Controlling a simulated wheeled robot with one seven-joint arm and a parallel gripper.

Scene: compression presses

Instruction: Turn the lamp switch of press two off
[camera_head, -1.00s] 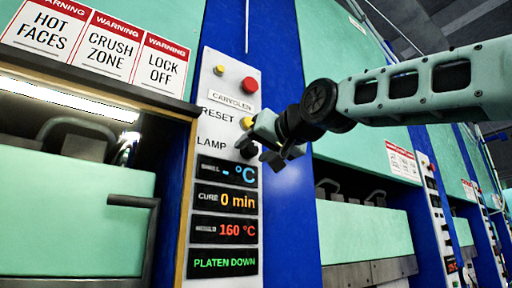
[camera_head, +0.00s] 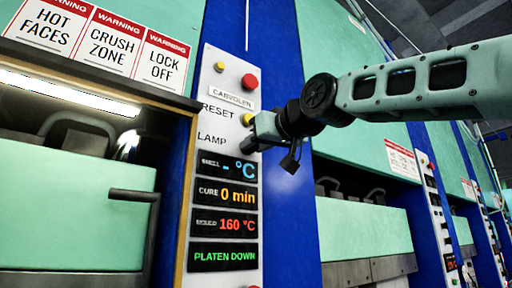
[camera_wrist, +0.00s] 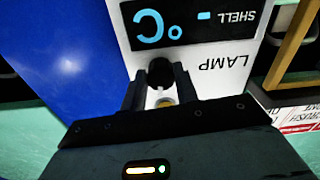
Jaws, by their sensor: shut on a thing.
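The control panel (camera_head: 222,85) of the near press is white, with RESET and LAMP labels. In the wrist view, the black round lamp switch (camera_wrist: 160,71) sits between the two dark fingers of my gripper (camera_wrist: 160,88), next to the upside-down LAMP label. The fingers are shut on the switch. The lamp tube (camera_head: 68,94) inside the press is lit. I see no press number.
A yellow button (camera_head: 247,119) sits just above my gripper, and a red button (camera_head: 249,82) is higher up. Displays (camera_head: 226,168) fill the panel below. A dark handle (camera_head: 132,194) sticks out at left. Another press (camera_head: 365,230) stands at right.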

